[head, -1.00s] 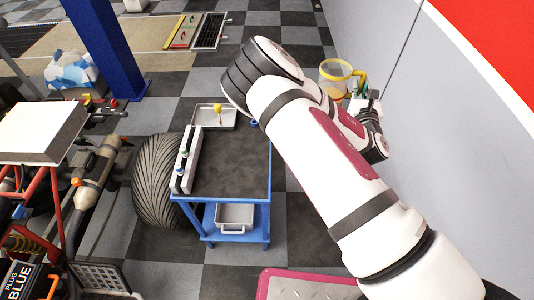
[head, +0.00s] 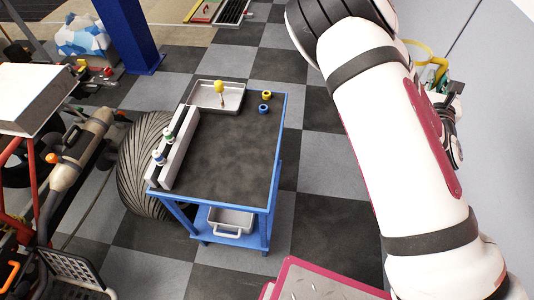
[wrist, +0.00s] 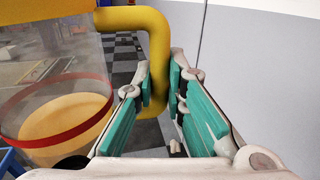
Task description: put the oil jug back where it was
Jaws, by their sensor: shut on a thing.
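The oil jug (wrist: 60,115) is a clear container with a yellow rim and handle, a red band and amber liquid in its lower part. It fills the left of the wrist view. My gripper (wrist: 164,90) has its teal-padded fingers on both sides of the yellow handle (wrist: 152,50), shut on it. In the head view only part of the jug's yellow handle and rim (head: 437,60) shows at the upper right, beside my gripper (head: 440,76). My arm hides the rest of the jug there.
A blue trolley (head: 276,160) with a dark top stands at the centre. A tyre (head: 140,155) stands left, a grey wall right.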

